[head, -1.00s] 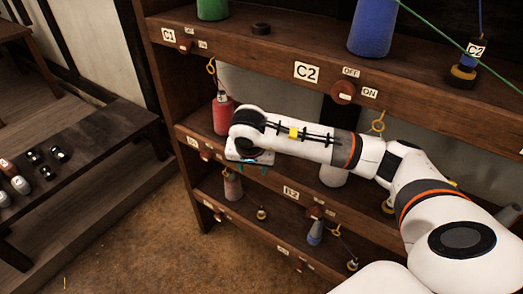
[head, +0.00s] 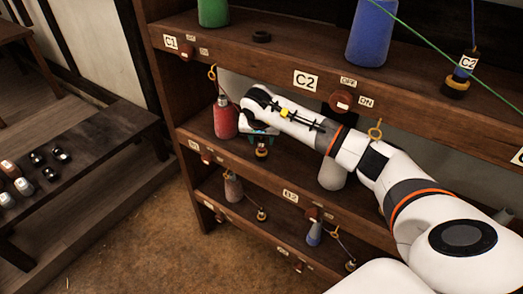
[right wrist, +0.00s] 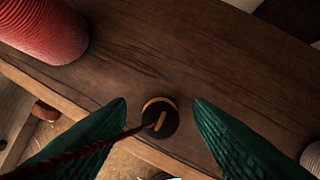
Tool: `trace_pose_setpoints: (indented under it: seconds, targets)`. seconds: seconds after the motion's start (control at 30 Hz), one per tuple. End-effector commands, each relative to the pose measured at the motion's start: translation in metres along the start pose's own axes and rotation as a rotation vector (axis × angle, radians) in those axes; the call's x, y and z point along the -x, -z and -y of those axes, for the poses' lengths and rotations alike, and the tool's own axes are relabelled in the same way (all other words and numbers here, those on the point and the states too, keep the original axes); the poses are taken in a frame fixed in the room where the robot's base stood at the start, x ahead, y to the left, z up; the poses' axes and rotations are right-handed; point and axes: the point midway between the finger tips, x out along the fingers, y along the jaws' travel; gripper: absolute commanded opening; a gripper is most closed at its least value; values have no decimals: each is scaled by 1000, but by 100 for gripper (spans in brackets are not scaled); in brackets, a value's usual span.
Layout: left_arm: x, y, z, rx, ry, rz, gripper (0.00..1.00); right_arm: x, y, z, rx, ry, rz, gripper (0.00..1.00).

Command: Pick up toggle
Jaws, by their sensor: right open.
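A small black toggle with a yellow band (right wrist: 160,117) lies near the front edge of the middle shelf, with a dark red cord running from it to the lower left in the right wrist view. It also shows in the head view (head: 262,151), just below my right gripper (head: 258,133). In the right wrist view my right gripper (right wrist: 160,101) is open, its two green fingers on either side of the toggle. Whether they touch it I cannot tell. My left gripper is in neither view.
A red spool (head: 225,118) stands left of my right gripper on the same shelf (head: 190,132). A pale spool (head: 331,175) stands to the right. A low dark bench (head: 90,140) is at the left.

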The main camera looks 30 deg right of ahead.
Motion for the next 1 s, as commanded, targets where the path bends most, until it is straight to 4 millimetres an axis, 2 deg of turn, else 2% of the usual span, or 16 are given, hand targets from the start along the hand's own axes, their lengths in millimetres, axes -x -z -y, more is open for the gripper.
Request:
trace_pose_setpoints:
  seconds: [0.1,0.37,0.47,0.67,1.0]
  targets:
    - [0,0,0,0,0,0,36,-13,1,0,-1,0,-1,47]
    - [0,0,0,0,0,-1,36,-16,1,0,0,0,1,47]
    - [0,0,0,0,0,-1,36,-16,1,0,0,0,1,34]
    - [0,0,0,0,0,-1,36,-16,1,0,0,0,1,1]
    - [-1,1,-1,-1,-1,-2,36,-13,0,0,-1,-1,2,0]
